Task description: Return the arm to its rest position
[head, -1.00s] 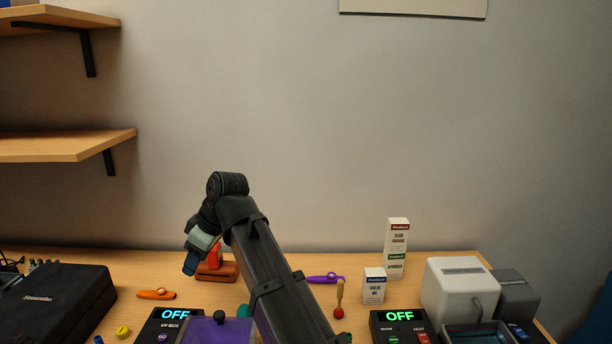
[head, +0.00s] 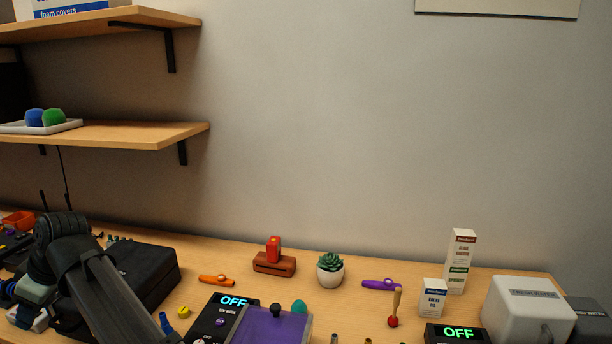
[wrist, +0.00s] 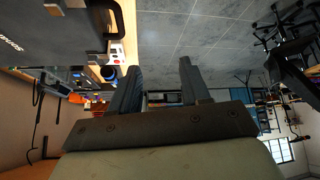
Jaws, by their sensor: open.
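My arm reaches up from the bottom left of the head view, and my gripper is low at the left edge, in front of the black case (head: 160,268). In the wrist view my gripper (wrist: 160,82) shows two dark fingers spread apart with nothing between them. Beyond the fingers are grey floor tiles (wrist: 200,40), and the black case also shows in the wrist view (wrist: 50,35) at the upper left. In the head view the fingertips are hard to make out.
On the wooden table stand a red block on a brown base (head: 274,262), a potted succulent (head: 330,270), a UV box (head: 270,328), small cartons (head: 460,262) and a white box (head: 527,312). Shelves (head: 110,133) hang above left. Open air lies above the table's middle.

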